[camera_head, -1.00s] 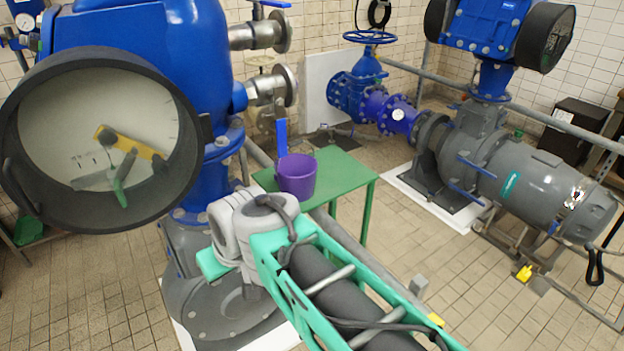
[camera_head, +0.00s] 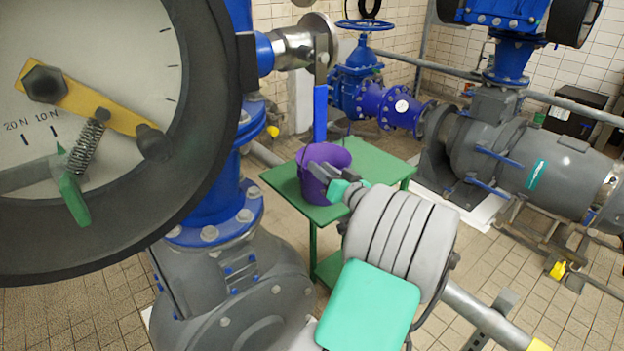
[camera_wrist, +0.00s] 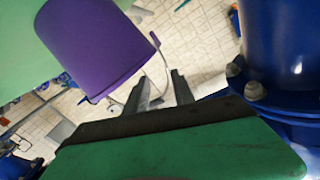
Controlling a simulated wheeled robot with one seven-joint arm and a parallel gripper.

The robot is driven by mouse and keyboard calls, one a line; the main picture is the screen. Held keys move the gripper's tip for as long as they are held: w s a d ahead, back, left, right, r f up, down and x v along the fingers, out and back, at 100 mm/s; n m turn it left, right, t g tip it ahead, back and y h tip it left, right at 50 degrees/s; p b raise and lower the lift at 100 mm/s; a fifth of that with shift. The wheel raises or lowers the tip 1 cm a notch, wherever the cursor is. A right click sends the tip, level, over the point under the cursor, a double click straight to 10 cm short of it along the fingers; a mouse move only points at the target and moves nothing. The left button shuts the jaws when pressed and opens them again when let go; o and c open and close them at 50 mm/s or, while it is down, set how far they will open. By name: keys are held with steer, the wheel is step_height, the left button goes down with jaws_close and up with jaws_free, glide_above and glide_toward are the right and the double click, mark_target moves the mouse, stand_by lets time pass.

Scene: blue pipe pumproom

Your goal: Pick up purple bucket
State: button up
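The purple bucket (camera_head: 330,158) stands upright on a green table (camera_head: 376,160). My gripper (camera_head: 320,172) is at the bucket's near right side in the head view and covers part of it. In the wrist view the bucket (camera_wrist: 95,45) fills the upper left, tilted by the camera angle. There my gripper (camera_wrist: 158,88) is open, with a gap between its two dark fingers. The bucket's thin wire handle (camera_wrist: 165,62) hangs close to the fingertips. I cannot tell whether it lies between them or touches them.
A large round gauge (camera_head: 100,200) and blue pipework with a blue lever (camera_head: 320,112) stand left of and close to the table. A grey pump (camera_head: 540,170) is at the right. Tiled floor (camera_head: 470,265) is open between table and pump.

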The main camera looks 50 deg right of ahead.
steer(key=x, duration=0.2)
steer(key=p+x, duration=0.1)
steer(key=x, duration=0.4)
steer(key=shift+w+d+r+p, duration=0.15)
steer(key=shift+w+r+p, duration=0.15)
steer(key=shift+w+r, duration=0.1)
steer(key=shift+s, duration=0.1)
steer(key=shift+c, duration=0.5)
jaws_close()
steer(key=shift+r, duration=0.1)
stand_by(0.4)
